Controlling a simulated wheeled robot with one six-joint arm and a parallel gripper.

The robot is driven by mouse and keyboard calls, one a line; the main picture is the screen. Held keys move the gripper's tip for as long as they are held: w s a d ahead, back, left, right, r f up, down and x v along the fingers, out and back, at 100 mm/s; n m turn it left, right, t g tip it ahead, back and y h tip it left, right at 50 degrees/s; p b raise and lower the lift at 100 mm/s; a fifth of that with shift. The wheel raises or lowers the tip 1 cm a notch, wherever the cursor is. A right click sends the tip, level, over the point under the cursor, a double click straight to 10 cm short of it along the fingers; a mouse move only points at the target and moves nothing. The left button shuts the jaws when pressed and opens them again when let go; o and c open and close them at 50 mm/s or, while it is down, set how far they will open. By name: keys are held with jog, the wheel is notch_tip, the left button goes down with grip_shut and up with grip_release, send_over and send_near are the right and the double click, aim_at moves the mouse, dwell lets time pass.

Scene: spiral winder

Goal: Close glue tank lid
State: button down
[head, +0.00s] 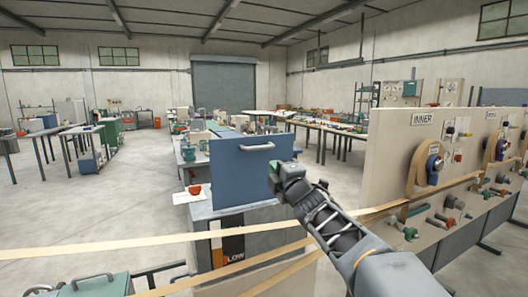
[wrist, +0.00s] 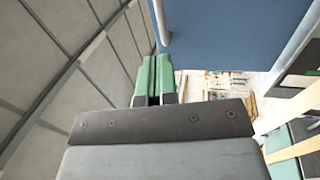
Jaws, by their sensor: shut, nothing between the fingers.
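The glue tank lid (head: 240,175) is a blue panel standing raised and upright in the head view, with a pale bar handle (head: 257,147) near its top edge. The lid also fills the upper middle and right of the wrist view (wrist: 235,30), with the handle (wrist: 162,22) at its left. The grey tank (head: 232,217) below bears a level gauge marked LOW. My gripper (head: 277,168) is at the lid's right edge in the head view. Its green fingers (wrist: 154,78) are shut and empty, close to the handle in the wrist view; I cannot tell whether they touch the lid.
Pale paper strips (head: 150,247) run across the front, below the lid and past my arm. A beige panel (head: 390,150) marked INNER, with spools and knobs, stands at right. A green-lidded box (head: 95,287) is at the lower left. Open floor (head: 100,210) lies left.

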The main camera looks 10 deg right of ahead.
aim_at(260, 148)
jog(key=p+x, duration=0.2)
jog(key=x, duration=0.7)
jog(key=shift+w+p, duration=0.2)
jog(key=shift+p, duration=0.1)
